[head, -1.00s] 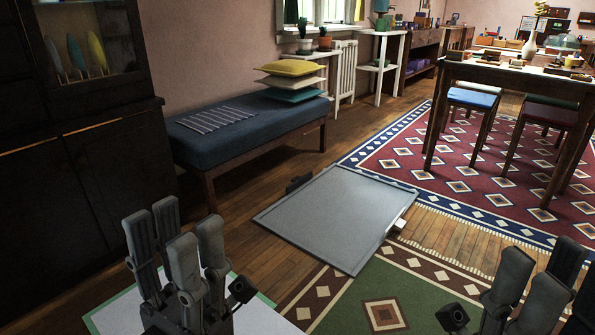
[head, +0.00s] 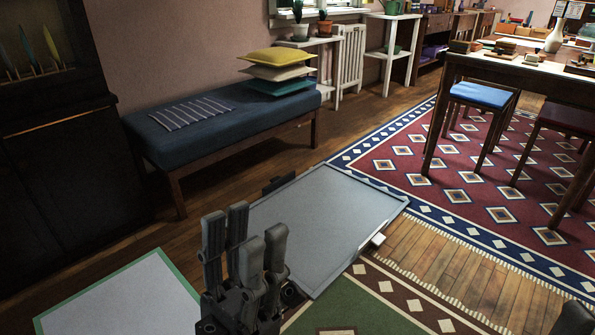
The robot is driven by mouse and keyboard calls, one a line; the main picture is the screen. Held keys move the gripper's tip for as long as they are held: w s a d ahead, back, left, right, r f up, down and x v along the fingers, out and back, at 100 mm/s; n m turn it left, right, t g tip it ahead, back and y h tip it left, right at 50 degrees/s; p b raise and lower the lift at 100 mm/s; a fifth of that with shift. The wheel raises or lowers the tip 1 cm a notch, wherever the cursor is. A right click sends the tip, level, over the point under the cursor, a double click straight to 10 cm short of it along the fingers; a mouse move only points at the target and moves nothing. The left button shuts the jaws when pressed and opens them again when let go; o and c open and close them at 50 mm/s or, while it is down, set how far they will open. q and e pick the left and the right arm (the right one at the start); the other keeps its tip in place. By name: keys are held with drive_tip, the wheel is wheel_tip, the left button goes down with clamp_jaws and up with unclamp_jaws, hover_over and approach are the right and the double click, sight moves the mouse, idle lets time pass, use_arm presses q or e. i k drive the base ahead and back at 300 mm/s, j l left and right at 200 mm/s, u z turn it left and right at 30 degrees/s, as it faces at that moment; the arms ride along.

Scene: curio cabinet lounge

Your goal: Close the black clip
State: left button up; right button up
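A small black clip (head: 278,184) sits at the far left edge of a large grey board (head: 325,225) that lies flat on the floor. From this distance I cannot tell whether the clip is open or shut. My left gripper (head: 244,230) is open and empty in front of the board's near left corner, partly covering it. The clip shows beyond its fingers, apart from them in the picture. Only a dark piece of my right gripper (head: 574,319) shows at the bottom right edge; its fingers cannot be made out.
A white block (head: 377,240) is at the board's right edge. A green-edged white sheet (head: 125,300) lies at lower left. A blue bench (head: 215,130) with cushions stands behind the board, a dark cabinet (head: 60,180) at left. The red rug (head: 480,180) runs under a table (head: 510,75) with stools.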

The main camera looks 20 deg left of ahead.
sight(278, 181)
drive_tip(key=i+u, duration=0.45)
drive_tip(key=i+l+u, duration=0.2)
drive_tip(key=i+u, duration=0.25)
drive_tip(key=i+j+u, duration=0.25)
drive_tip(key=i+u, duration=0.65)
drive_tip(key=i, duration=0.65)
drive_tip(key=i+j, duration=0.15)
drive_tip(key=i, duration=0.3)
drive_tip(key=l+z, duration=0.05)
